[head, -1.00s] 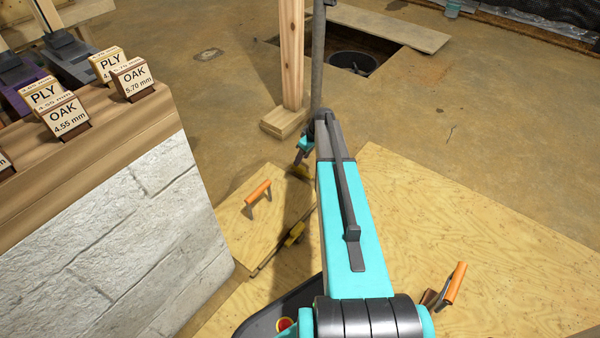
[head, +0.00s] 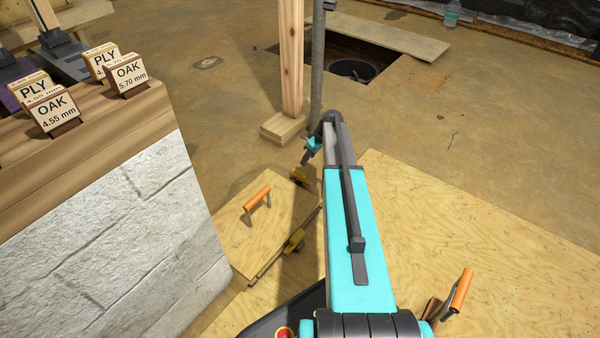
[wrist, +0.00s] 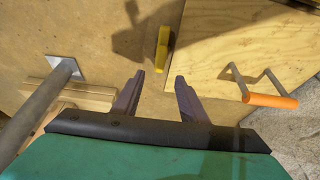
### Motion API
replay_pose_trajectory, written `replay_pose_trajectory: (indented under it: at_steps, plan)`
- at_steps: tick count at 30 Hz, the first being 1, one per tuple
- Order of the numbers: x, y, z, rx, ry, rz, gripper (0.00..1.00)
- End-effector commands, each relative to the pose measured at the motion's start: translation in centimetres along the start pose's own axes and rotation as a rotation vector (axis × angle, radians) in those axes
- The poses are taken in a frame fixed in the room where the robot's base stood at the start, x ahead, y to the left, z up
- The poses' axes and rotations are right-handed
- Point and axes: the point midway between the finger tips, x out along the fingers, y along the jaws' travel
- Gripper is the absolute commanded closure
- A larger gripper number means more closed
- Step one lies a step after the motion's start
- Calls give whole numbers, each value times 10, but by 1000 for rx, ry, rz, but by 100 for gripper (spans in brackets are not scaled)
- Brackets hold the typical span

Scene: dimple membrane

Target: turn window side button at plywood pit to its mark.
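A plywood cover (head: 240,225) with an orange handle (head: 257,197) lies on the floor. Two yellow turn buttons sit near its right side: a far one (head: 299,177) and a near one (head: 293,241). I cannot tell from the frames which is the window side one. In the wrist view one yellow button (wrist: 162,48) stands by the plywood edge (wrist: 200,45), roughly in line with it. My gripper (wrist: 160,82) is open and empty, with the button beyond and between its fingertips, apart from them. In the head view my gripper (head: 307,157) is just above the far button. No mark is discernible.
A wooden post on a block base (head: 285,125) and a grey pole (head: 317,60) stand close behind my gripper. A stone wall with a wooden ledge (head: 110,125) is at left. A larger plywood sheet (head: 440,240) lies right; an open pit (head: 350,70) is behind.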

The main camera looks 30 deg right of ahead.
Motion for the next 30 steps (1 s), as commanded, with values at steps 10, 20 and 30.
replay_pose_trajectory:
  at_steps: [10,20,30]
  plan:
    - [51,1,1,0,-1,-1,61]
    - [98,-1,0,-2,0,-1,61]
    - [123,-1,0,-1,-1,-1,61]
